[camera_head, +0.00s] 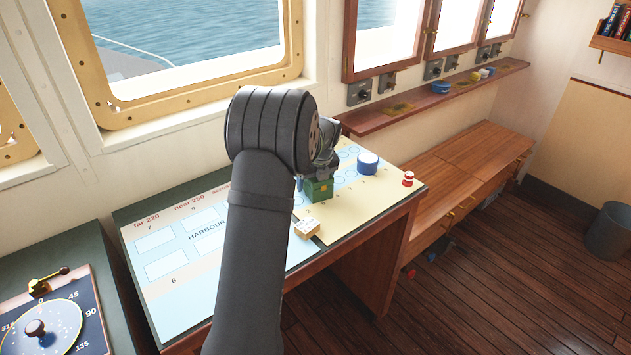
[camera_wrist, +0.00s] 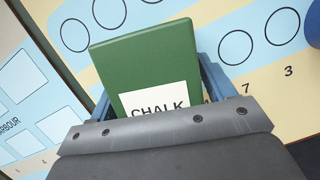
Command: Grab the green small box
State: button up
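The green small box (camera_head: 319,190) is on the chart table, below my gripper (camera_head: 312,177) in the head view. In the wrist view the green box (camera_wrist: 150,65) shows a white label reading "CHALK". My gripper's blue fingers (camera_wrist: 158,100) stand on either side of the box, close to its sides. I cannot tell whether they press on it. The box's near end is hidden behind my gripper's grey body in the wrist view.
A small cream box (camera_head: 307,229) lies in front of the green box. A blue round tin (camera_head: 367,163) and a red-and-white item (camera_head: 408,179) stand to the right on the table (camera_head: 345,215). A shelf (camera_head: 430,98) runs along the wall behind.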

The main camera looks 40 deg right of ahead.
jog(key=c, duration=0.9)
jog(key=shift+r, duration=0.15)
